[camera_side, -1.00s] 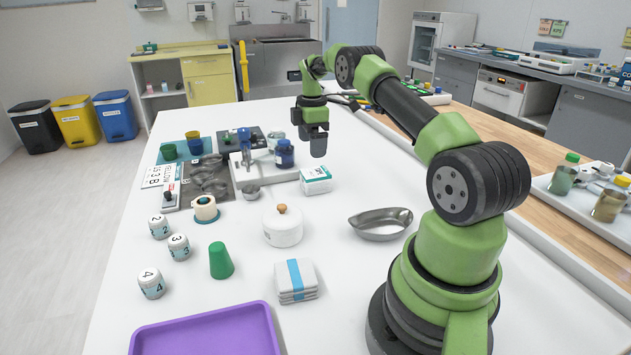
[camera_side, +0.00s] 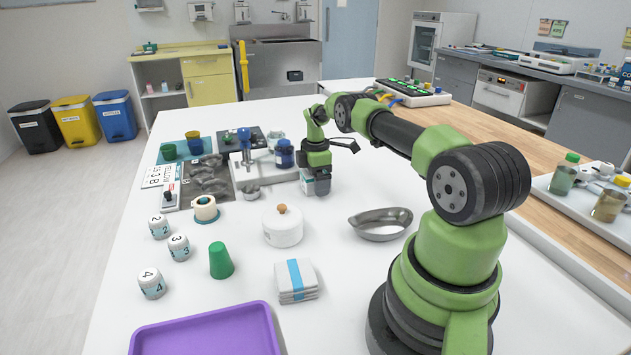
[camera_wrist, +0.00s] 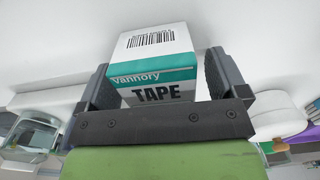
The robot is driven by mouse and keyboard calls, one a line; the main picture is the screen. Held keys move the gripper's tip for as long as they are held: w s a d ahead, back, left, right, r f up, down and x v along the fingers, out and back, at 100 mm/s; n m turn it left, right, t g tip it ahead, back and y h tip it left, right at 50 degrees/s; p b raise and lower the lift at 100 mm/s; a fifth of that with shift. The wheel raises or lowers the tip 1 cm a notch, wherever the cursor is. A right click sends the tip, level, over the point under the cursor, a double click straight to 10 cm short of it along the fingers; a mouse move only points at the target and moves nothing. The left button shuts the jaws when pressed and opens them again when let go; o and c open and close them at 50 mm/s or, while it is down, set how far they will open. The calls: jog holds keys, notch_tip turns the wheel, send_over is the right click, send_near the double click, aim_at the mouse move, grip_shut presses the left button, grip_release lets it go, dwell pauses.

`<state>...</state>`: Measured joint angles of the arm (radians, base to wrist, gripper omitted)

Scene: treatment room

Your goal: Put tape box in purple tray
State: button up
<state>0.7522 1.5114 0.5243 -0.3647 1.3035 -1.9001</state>
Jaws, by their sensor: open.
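The tape box is a white and teal carton marked "TAPE". In the wrist view the tape box (camera_wrist: 155,62) stands between the two fingers of my gripper (camera_wrist: 158,85), which is open around it. Narrow gaps seem to show beside the box. In the side view my gripper (camera_side: 319,185) is low over the table, and the tape box (camera_side: 306,183) is partly hidden behind it. The purple tray (camera_side: 205,333) lies empty at the front left of the table, cut off by the bottom edge. A bit of purple also shows in the wrist view (camera_wrist: 300,137).
A white lidded pot (camera_side: 283,228), folded cloths with a blue band (camera_side: 296,281) and a green cup (camera_side: 220,261) stand between my gripper and the tray. A metal kidney dish (camera_side: 381,224) lies right of the pot. A dark blue jar (camera_side: 284,156) stands behind the box.

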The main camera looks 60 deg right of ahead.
jog(key=c, duration=1.1)
